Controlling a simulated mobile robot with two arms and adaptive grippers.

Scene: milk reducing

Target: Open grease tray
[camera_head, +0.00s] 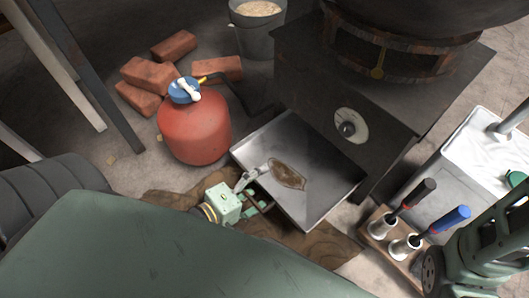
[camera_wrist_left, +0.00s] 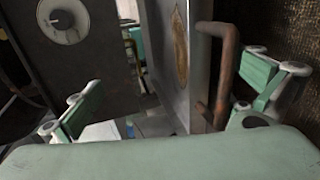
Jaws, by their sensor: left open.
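The grease tray (camera_head: 330,205) is a shallow grey metal tray, pulled out from under the dark stove (camera_head: 385,125). A brown grease patch (camera_head: 290,176) lies on its floor. The patch also shows in the left wrist view (camera_wrist_left: 181,50). My left gripper (camera_head: 256,192) is at the tray's near left front edge. In the left wrist view, its fingers are open, one on each side of the tray's front wall (camera_wrist_left: 203,65) and rusty bent handle (camera_wrist_left: 228,70). I see no clear grip on the handle. My right gripper does not show.
A red gas bottle (camera_head: 194,128) stands left of the tray, with loose bricks (camera_head: 150,74) behind it. A bucket (camera_head: 257,25) is at the back. A wooden holder with handled tools (camera_head: 395,235) and a white-topped container (camera_head: 480,150) are to the right.

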